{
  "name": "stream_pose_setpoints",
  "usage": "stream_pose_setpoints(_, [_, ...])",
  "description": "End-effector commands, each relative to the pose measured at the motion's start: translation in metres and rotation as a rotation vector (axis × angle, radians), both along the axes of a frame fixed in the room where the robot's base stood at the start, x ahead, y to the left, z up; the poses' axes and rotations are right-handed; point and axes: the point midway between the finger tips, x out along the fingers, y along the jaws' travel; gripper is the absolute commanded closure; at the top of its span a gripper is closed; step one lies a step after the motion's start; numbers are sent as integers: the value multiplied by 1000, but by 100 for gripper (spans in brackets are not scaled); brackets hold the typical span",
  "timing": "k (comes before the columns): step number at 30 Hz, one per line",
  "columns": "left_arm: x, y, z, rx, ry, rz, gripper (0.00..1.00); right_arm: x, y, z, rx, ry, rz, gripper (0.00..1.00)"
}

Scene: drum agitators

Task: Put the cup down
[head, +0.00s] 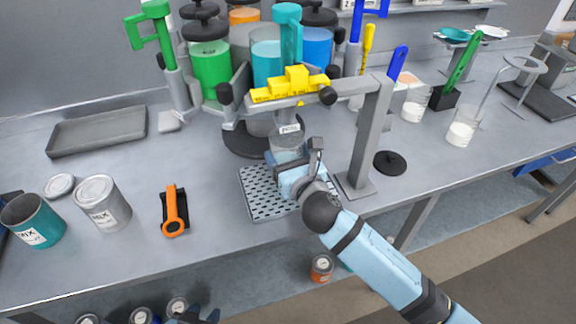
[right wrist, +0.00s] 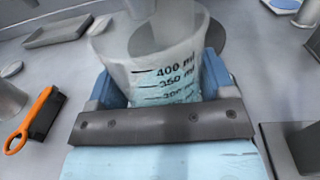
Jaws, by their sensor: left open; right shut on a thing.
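The cup, a clear measuring beaker with ml marks, shows in the right wrist view (right wrist: 160,75) and in the head view (head: 287,146). It looks upright, with pale teal in its lower part. My right gripper (head: 287,163) is shut on it, with a blue finger on each side. The cup is over the back part of a perforated drip tray (head: 255,205), below the dispenser spout. I cannot tell whether its base touches the tray. My left gripper (head: 196,316) barely shows at the bottom edge of the head view, below the bench front.
The dispenser with coloured canisters (head: 210,68) and a yellow stepped block (head: 290,84) stands behind the cup. A grey post (head: 368,135) rises right of my gripper. An orange-handled tool (head: 174,212) and MIX cans (head: 103,203) stand left. Bench between tools and tray is clear.

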Motion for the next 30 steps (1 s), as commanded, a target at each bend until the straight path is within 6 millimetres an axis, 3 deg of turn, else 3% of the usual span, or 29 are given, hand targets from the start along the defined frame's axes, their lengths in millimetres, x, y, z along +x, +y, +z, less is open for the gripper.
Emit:
stream_pose_setpoints(10, [2, -1, -3, -8, -1, 4, 57, 1, 0, -35, 0, 1, -1, 54])
stream_pose_setpoints(21, [2, -3, -4, -14, 1, 8, 57, 1, 0, -39, -1, 0, 0, 54])
stream_pose_setpoints(22, [2, -3, -3, -14, 2, 9, 57, 1, 0, -38, 0, 0, 0, 17])
stream_pose_setpoints(24, [2, -3, -4, -14, 3, 9, 57, 1, 0, -38, 0, 0, 0, 1])
stream_pose_setpoints(30, [1, -3, -4, -13, 4, 8, 57, 1, 0, -38, -1, 0, 0, 0])
